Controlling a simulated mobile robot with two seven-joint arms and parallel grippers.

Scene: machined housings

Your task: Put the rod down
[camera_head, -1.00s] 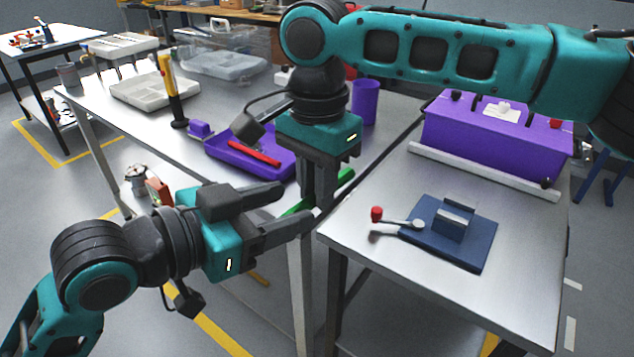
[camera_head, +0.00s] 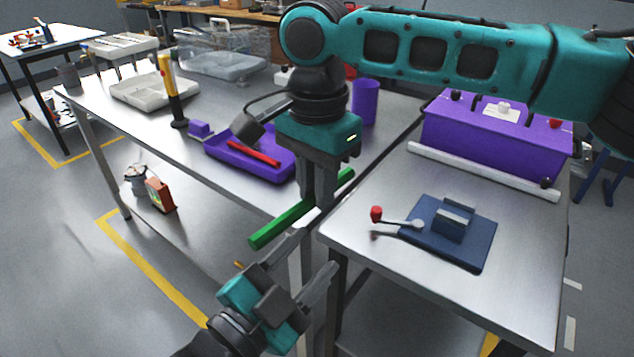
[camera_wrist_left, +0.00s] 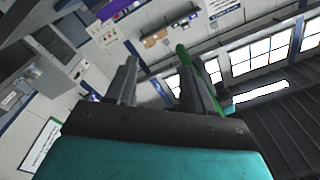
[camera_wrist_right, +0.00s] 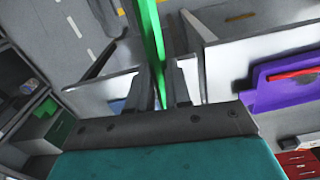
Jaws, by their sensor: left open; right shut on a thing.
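A green rod (camera_head: 280,223) is held near its middle by my right gripper (camera_head: 315,207), which points down and is shut on it. The rod is raised over the gap between the two tables, with one end toward the lower left. In the right wrist view the rod (camera_wrist_right: 152,40) runs up between the fingers. My left gripper (camera_head: 318,252) is open and empty, below the rod and apart from it. In the left wrist view the rod (camera_wrist_left: 185,55) shows partly behind one finger.
A purple tray (camera_head: 222,155) with a red item stands on the left table. A blue vise-like fixture (camera_head: 480,245) with a red-knobbed handle sits on the right table, before a purple housing (camera_head: 490,140). The right table's front area (camera_head: 400,280) is clear.

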